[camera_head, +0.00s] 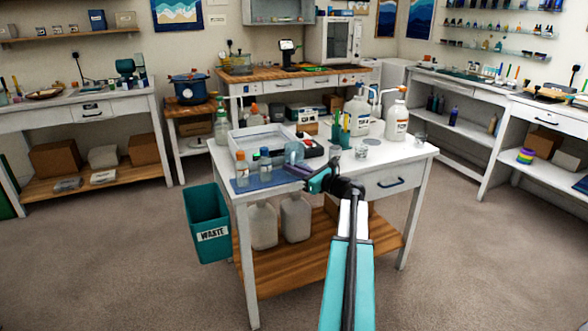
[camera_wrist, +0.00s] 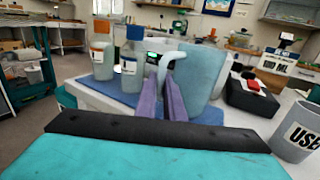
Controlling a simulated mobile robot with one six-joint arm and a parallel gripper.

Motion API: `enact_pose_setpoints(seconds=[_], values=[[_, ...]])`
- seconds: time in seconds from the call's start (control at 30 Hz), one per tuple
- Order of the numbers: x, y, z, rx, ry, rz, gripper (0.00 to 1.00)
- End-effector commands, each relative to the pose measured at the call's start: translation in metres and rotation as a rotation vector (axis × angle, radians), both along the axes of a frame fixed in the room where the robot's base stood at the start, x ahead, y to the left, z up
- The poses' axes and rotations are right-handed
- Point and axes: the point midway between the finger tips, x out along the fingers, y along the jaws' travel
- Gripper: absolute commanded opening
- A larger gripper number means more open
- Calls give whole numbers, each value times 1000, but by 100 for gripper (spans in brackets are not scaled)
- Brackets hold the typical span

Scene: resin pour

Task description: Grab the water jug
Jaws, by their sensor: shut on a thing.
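The water jug is a translucent pale blue vessel that stands upright over the blue mat at the front left of the white table, in the head view (camera_head: 294,152) and in the wrist view (camera_wrist: 202,75). Its handle (camera_wrist: 164,66) faces my gripper. My gripper (camera_wrist: 167,80) has its two purple fingers close together on this handle, with the jug's body just beyond and to the right. In the head view my gripper (camera_head: 303,171) reaches the jug from the right front. I cannot tell whether the jug's base touches the mat, as the fingers hide part of it.
Small capped bottles (camera_wrist: 103,60) (camera_wrist: 132,73) stand close left of the jug. A black device (camera_wrist: 250,97) with a red top and a labelled cup (camera_wrist: 297,130) are to its right. A white tray (camera_head: 236,144) lies behind. A teal waste bin (camera_head: 206,215) hangs at the table's left side.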

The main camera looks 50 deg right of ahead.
Motion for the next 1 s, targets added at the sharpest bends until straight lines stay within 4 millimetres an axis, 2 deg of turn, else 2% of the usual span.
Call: enact_pose_setpoints(seconds=[0.37,0.67,1.0], values=[[0,0,15,-2,-1,0,0],[0,0,36,-2,-2,-1,0],[-18,20,36,0,-1,-1,0]])
